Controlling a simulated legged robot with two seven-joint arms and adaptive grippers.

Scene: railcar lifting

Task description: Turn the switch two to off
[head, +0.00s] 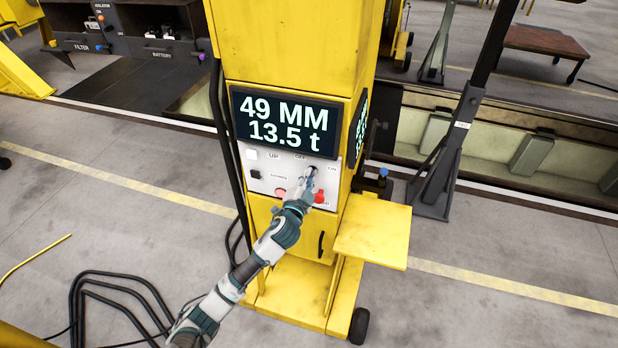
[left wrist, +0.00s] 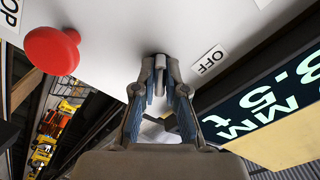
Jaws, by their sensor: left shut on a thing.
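The yellow lifting column carries a white control panel (head: 265,186) below its display (head: 284,122), which reads 49 MM and 13.5 t. The grey switch knob (left wrist: 160,63) sticks out of the panel in the left wrist view, with the OFF label (left wrist: 208,61) to its right. My left gripper (left wrist: 160,72) is shut on this knob, one finger on each side. In the head view, my left gripper (head: 309,181) reaches the panel's upper right and mostly hides the switch, between the OFF and ON labels. My right gripper is not in view.
A red mushroom button (left wrist: 52,50) sits close to the gripper on the panel. A black knob (head: 255,174) is at the panel's left. A yellow shelf (head: 372,236) juts out at the lower right. Black cables (head: 110,290) lie on the floor at the lower left.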

